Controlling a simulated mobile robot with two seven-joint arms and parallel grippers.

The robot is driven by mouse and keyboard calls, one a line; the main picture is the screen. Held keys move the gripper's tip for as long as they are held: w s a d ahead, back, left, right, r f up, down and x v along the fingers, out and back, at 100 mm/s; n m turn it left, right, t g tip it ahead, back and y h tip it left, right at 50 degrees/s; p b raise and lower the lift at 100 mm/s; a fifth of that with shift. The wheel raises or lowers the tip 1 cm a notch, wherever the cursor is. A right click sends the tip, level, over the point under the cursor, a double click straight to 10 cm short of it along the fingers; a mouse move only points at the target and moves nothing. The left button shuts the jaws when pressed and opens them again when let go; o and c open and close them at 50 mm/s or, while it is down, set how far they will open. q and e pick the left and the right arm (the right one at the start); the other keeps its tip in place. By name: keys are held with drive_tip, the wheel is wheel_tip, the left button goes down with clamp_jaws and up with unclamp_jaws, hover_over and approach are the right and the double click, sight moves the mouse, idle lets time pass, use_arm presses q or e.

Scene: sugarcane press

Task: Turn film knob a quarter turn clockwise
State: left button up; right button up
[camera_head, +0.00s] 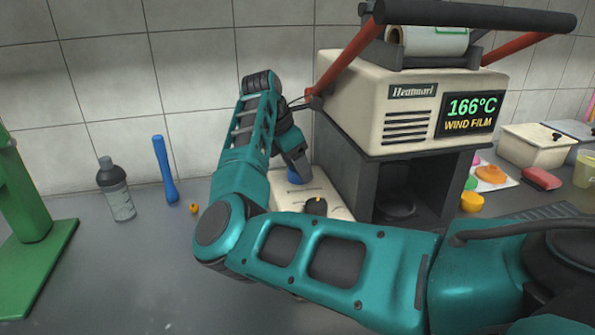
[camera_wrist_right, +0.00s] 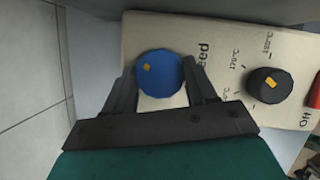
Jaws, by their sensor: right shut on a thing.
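The blue knob (camera_wrist_right: 160,73) sits on the cream control panel (camera_wrist_right: 150,25), with a label ending in "eed" beside it and the rest of the word hidden. Its yellow mark lies left of its middle in the wrist view. In the head view the blue knob (camera_head: 294,176) shows just below my right gripper (camera_head: 297,165). The right gripper is shut on the blue knob, one finger on each side. The Heatmari machine (camera_head: 362,100) stands behind, its display (camera_head: 470,112) reading "166°C WIND FILM". My left gripper is not in view.
A black knob (camera_wrist_right: 268,86) with temperature labels and a red switch (camera_wrist_right: 316,90) sit beside the blue knob. A bottle (camera_head: 118,195) and a blue tool (camera_head: 164,168) stand left on the grey counter. A green stand (camera_head: 35,230) is at far left. The tiled wall is close behind.

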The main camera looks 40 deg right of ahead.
drive_tip(key=m+g, duration=0.1)
drive_tip(key=m, duration=0.2)
drive_tip(key=m+g+y+b, duration=0.1)
drive_tip(key=m, duration=0.2)
drive_tip(key=shift+w+d+b, duration=0.1)
drive_tip(key=shift+w+b, duration=0.05)
drive_tip(key=shift+b, duration=0.15)
drive_tip(key=m+y, duration=0.1)
drive_tip(key=m, duration=0.3)
drive_tip(key=shift+d+g, duration=0.1)
drive_tip(key=shift+g, duration=0.3)
drive_tip(key=shift+m+g+y+p, duration=0.35)
drive_tip(key=shift+m+y, duration=0.55)
drive_tip(key=shift+m, duration=0.9)
drive_tip(key=o, duration=1.1)
drive_tip(key=shift+c, duration=0.2)
